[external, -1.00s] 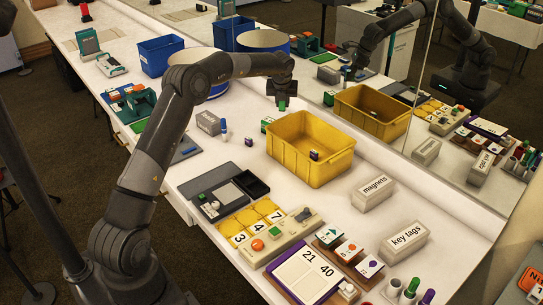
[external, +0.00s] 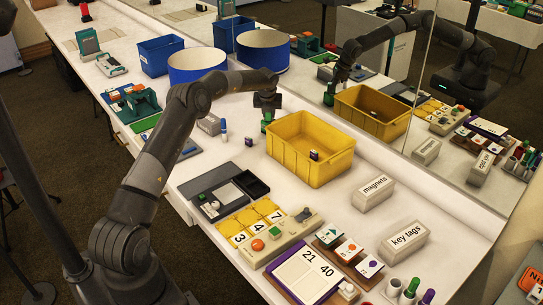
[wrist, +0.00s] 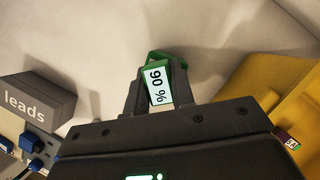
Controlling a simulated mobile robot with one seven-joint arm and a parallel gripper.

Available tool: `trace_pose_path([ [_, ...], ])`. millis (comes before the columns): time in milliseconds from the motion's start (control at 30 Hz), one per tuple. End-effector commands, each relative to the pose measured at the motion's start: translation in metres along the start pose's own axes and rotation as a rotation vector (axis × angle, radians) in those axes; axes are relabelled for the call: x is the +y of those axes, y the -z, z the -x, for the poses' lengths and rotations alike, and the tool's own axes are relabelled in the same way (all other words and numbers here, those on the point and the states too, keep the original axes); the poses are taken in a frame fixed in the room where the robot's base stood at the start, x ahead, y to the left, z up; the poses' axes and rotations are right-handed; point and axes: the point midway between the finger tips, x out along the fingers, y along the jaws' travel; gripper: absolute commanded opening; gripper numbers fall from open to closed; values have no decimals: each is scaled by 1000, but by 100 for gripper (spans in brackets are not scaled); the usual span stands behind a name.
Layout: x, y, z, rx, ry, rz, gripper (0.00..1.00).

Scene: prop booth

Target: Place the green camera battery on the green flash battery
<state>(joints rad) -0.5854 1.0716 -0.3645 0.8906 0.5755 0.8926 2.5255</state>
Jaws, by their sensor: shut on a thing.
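My gripper (external: 267,114) is shut on the green camera battery (wrist: 155,83), which has a white label reading "90 %" in the wrist view. In the external view it is low over the white table, just left of the yellow bin. Another green piece (wrist: 156,55) shows beyond and partly under the held battery in the wrist view, slightly turned to it; it appears to be the green flash battery. The held battery and my fingers hide most of it. I cannot tell whether the two touch.
The yellow bin (external: 287,162), with a small purple battery (external: 314,155) inside, stands close on the right. The grey "leads" block (wrist: 38,99) and a blue-capped marker (external: 223,129) are to the left. A mirror wall runs behind. Blue tubs (external: 198,66) stand farther back.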

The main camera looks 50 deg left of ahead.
Motion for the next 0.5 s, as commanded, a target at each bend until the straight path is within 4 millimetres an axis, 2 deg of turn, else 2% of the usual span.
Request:
trace_pose_path([
  [233,0,1,-2,0,0,0,0],
  [267,0,1,-2,0,0,0,23],
  [500,0,1,-2,0,0,0,43],
])
